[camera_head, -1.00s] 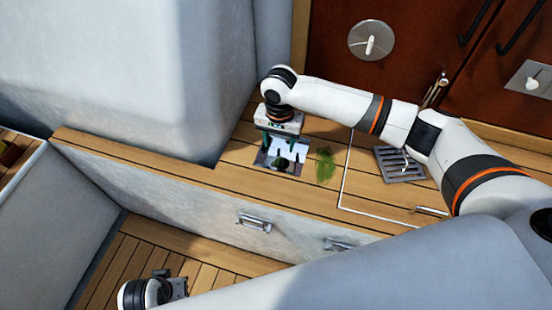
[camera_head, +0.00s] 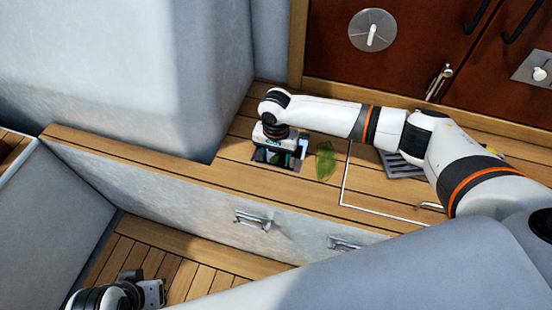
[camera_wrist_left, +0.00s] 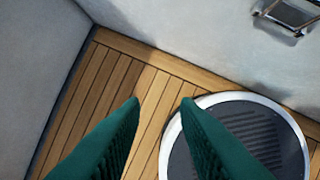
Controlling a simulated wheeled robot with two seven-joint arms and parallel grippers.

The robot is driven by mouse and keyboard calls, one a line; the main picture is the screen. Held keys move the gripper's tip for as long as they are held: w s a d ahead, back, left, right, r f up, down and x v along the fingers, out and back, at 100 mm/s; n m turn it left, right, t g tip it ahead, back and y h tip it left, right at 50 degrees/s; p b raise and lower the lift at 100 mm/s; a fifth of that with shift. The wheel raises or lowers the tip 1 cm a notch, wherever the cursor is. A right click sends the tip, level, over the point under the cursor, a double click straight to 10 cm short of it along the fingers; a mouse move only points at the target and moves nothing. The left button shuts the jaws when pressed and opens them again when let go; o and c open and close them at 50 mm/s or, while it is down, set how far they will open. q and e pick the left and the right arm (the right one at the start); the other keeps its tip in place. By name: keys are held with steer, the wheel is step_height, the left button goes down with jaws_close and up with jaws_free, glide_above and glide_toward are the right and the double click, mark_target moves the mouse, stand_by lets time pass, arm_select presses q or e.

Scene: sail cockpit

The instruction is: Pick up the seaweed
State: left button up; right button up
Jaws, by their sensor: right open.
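The green, leafy seaweed (camera_head: 325,160) lies flat on the wooden deck in the head view. My right gripper (camera_head: 279,157) points down just left of it, over a shiny square plate (camera_head: 262,155) set on the planks. Its jaws are open; the fingertips are mostly hidden under the wrist, and I cannot tell what lies between them. The seaweed is beside the gripper, not in it. My left gripper is low at the bottom left of the head view. In the left wrist view, its green fingers (camera_wrist_left: 161,101) are apart and empty.
A grey grate (camera_head: 398,163) lies right of the seaweed, partly behind my right arm. A white line (camera_head: 345,178) crosses the planks. Brown cabinet doors (camera_head: 340,60) stand behind, and a white wall (camera_head: 150,75) rises at left. A round dark disc (camera_wrist_left: 240,140) lies below my left gripper.

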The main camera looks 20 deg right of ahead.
steer(key=shift+c, duration=0.5)
steer(key=c, duration=0.9)
steer(key=shift+c, duration=0.2)
